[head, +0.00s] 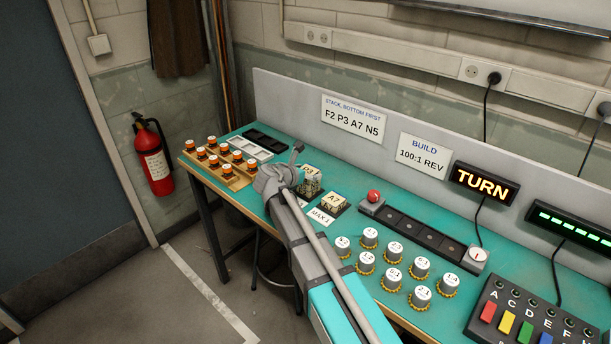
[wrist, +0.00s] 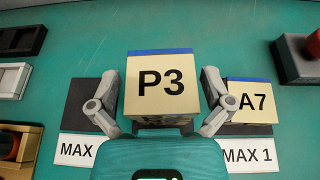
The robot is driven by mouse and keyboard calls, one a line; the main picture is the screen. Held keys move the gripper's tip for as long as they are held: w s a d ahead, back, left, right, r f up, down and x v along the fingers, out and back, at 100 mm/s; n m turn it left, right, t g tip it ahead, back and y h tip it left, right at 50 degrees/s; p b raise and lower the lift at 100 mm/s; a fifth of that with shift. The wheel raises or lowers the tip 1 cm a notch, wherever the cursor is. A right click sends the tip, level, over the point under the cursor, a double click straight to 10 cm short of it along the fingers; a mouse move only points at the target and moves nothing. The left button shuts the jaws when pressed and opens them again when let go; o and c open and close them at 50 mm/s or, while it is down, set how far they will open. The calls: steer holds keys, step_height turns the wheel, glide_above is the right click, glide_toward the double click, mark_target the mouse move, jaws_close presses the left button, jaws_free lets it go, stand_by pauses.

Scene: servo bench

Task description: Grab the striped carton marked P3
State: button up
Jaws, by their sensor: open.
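The carton marked P3 (wrist: 161,88) shows large in the middle of the wrist view, its cream top up and a blue edge along its far side. In the head view the P3 carton (head: 310,171) is partly hidden behind my arm. My gripper (wrist: 160,92) is open, with one finger to the left and one to the right of the P3 carton. I cannot tell whether either finger touches it. The carton marked A7 (wrist: 252,101) stands just right of the right finger. It looks smaller than P3 in the wrist view.
A dark pad (wrist: 84,104) with a MAX label lies left of P3. Black and white trays (wrist: 15,78) are farther left. A red button (head: 374,196) is right of A7. Several white-capped parts (head: 395,248) stand near the bench front. Open teal bench lies behind the cartons.

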stand_by(0.4)
steer(key=c, duration=1)
steer(key=shift+o, duration=0.2)
steer(key=shift+r, duration=0.2)
step_height(320, 180, up, 3)
steer(key=p, duration=0.3)
steer(key=shift+f, duration=0.2)
steer(key=s+d+r+p, duration=0.3)
steer(key=s+r+p, duration=0.7)
steer(key=s, duration=0.3)
steer(key=shift+s+d, duration=0.25)
steer(key=shift+s, duration=0.05)
